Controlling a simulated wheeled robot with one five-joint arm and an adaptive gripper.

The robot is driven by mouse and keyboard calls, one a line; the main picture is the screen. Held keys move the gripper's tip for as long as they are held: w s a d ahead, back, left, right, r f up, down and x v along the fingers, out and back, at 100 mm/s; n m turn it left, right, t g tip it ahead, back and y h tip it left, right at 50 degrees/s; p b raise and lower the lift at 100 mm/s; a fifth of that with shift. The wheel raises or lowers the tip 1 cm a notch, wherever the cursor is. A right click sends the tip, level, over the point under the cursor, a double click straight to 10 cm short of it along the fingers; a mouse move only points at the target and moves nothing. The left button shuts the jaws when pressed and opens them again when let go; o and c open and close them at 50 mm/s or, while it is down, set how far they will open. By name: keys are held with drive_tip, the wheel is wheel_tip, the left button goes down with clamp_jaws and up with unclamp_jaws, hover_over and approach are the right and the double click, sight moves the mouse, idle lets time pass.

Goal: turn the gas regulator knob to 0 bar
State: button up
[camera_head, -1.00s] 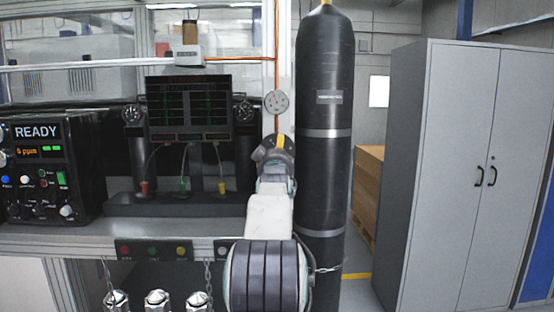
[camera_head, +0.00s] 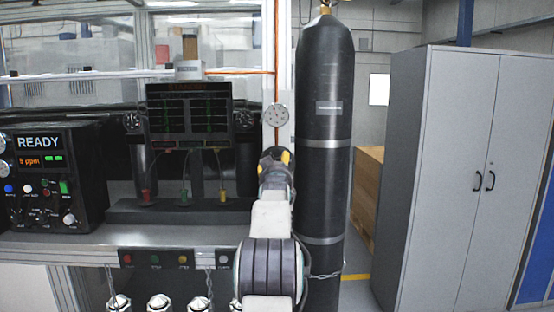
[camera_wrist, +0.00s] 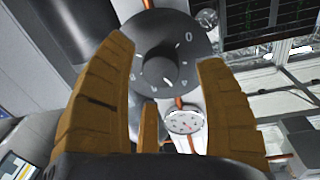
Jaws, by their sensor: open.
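The gas regulator knob (camera_wrist: 158,73) is a dark round cap in the middle of a dark dial disc (camera_wrist: 185,28) with pale scale marks, in the wrist view. A "0" shows at the disc's upper right. My gripper (camera_wrist: 165,75) is open, with one ochre finger left of the knob and one right of it. Whether either finger touches the knob cannot be told. A white round pressure gauge (camera_wrist: 183,122) sits below the disc in the wrist view. In the head view the gauge (camera_head: 277,115) shows above my gripper (camera_head: 275,155), and the knob cannot be made out.
A tall black gas cylinder (camera_head: 322,185) stands right of my arm, with a chain low around it. A grey cabinet (camera_head: 455,180) is farther right. The workbench (camera_head: 150,238) at left carries a display panel (camera_head: 190,115) and a control box (camera_head: 45,175) reading READY.

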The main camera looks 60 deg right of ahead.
drive_tip(key=shift+p+x, duration=0.45)
drive_tip(key=shift+x, duration=0.65)
drive_tip(key=c, duration=1.2)
